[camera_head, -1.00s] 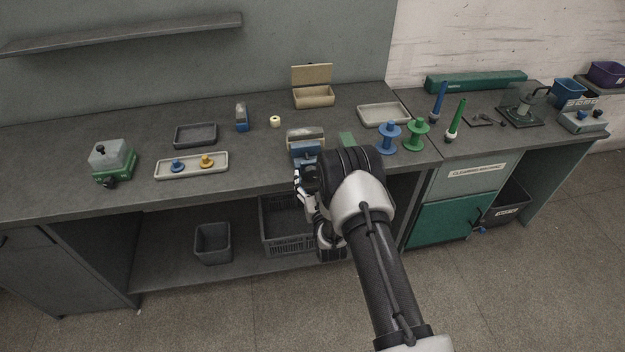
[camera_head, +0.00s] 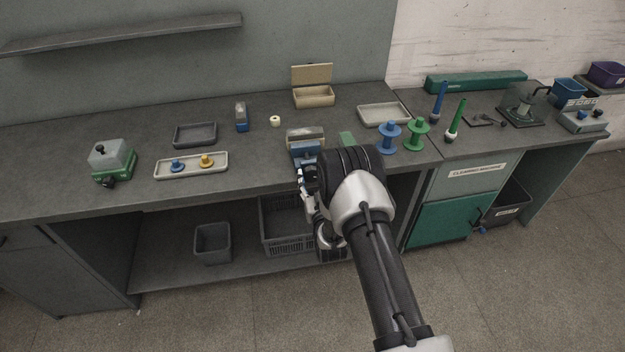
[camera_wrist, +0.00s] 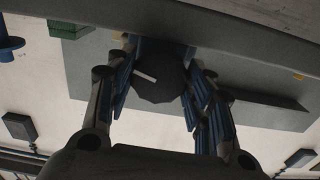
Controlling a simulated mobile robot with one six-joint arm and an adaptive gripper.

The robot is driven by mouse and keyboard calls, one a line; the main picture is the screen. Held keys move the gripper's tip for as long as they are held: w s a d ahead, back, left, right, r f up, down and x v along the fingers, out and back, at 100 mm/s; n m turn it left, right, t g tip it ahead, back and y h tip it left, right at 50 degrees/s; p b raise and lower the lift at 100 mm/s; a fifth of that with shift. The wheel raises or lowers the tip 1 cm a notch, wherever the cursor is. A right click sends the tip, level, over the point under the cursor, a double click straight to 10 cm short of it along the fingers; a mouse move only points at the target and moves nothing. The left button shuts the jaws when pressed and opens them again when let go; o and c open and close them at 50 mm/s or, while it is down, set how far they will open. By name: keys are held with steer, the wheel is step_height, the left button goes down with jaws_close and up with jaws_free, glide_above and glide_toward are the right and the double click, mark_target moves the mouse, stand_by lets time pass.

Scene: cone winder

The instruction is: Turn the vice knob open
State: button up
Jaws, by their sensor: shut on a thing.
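The vice (camera_head: 304,150) is a blue and grey block at the front edge of the bench. Its dark round knob (camera_wrist: 160,84) shows in the wrist view with a short white mark pointing left, slightly upward. My gripper (camera_wrist: 157,96) has one blue-padded finger on each side of the knob and is shut on it. In the head view my gripper (camera_head: 303,181) is at the vice's front, partly hidden by my own wrist. The knob is hidden there.
A green block (camera_head: 346,139) stands just right of the vice. Blue (camera_head: 389,138) and green spools (camera_head: 416,135) stand farther right. A crate (camera_head: 283,232) is below the bench.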

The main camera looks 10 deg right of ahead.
steer(key=n+b, duration=0.2)
steer(key=n, duration=0.2)
steer(key=shift+f+n+b, duration=0.1)
steer(key=shift+n+b, duration=0.2)
steer(key=n+b, duration=0.2)
steer(key=n, duration=0.2)
steer(key=shift+d+n, duration=0.1)
steer(key=shift+n, duration=0.2)
steer(key=n+b, duration=0.1)
steer(key=n, duration=0.2)
steer(key=shift+n+b, duration=0.3)
steer(key=shift+b, duration=0.05)
steer(key=shift+r+n, duration=0.15)
steer(key=shift+n, duration=0.85)
steer(key=shift+r+n, duration=0.1)
steer(key=shift+n, duration=0.9)
steer(key=o, duration=1.1)
steer(key=shift+c, duration=0.2)
steer(key=shift+s, duration=0.1)
